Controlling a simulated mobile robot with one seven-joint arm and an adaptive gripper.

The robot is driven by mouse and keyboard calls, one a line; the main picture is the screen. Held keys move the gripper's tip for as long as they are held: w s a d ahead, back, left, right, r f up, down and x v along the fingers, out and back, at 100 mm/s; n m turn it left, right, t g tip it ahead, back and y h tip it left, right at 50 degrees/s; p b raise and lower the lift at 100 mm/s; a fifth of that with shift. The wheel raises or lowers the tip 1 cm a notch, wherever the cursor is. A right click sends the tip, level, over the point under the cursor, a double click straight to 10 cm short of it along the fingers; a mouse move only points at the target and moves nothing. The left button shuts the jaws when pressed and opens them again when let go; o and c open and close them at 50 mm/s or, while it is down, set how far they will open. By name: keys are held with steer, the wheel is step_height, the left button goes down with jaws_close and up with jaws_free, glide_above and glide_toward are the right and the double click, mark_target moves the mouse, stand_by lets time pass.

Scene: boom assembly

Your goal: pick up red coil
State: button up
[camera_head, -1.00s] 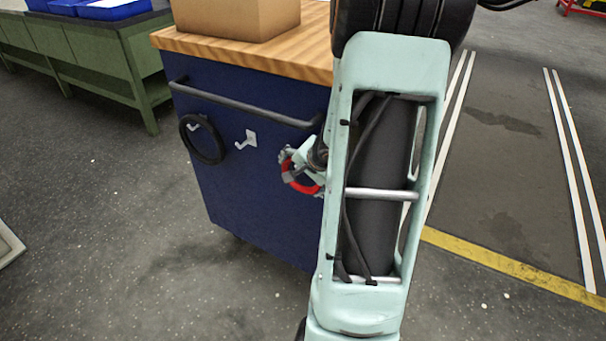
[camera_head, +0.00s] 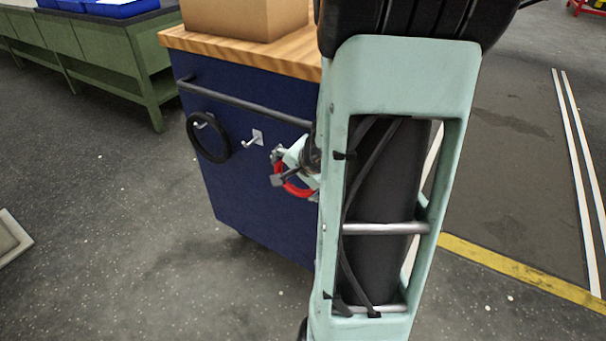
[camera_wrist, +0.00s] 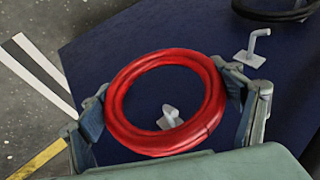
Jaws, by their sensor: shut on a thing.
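The red coil (camera_wrist: 118,108) is a thick ring filling the middle of the wrist view, in front of the blue cart side (camera_head: 235,185). My gripper (camera_wrist: 166,105) has one finger on each side of the coil, shut on it across its width. A pale hook (camera_wrist: 169,118) shows through the ring's opening; whether the coil still touches this hook I cannot tell. In the head view the coil (camera_head: 292,188) is a small red arc, partly hidden by the gripper and my arm.
A black coil (camera_head: 191,139) hangs on the cart's left hook. A bare hook (camera_head: 255,138) sits to its right. A dark handle bar (camera_head: 240,103) runs above them. A cardboard box (camera_head: 245,18) stands on the wooden top. Open floor (camera_head: 130,240) lies left of the cart.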

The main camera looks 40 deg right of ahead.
steer(key=s+a+r+p, duration=0.1)
steer(key=s+a+r, duration=0.2)
steer(key=a, duration=0.4)
steer(key=shift+a+r, duration=0.25)
steer(key=shift+r, duration=0.4)
steer(key=shift+s, duration=0.1)
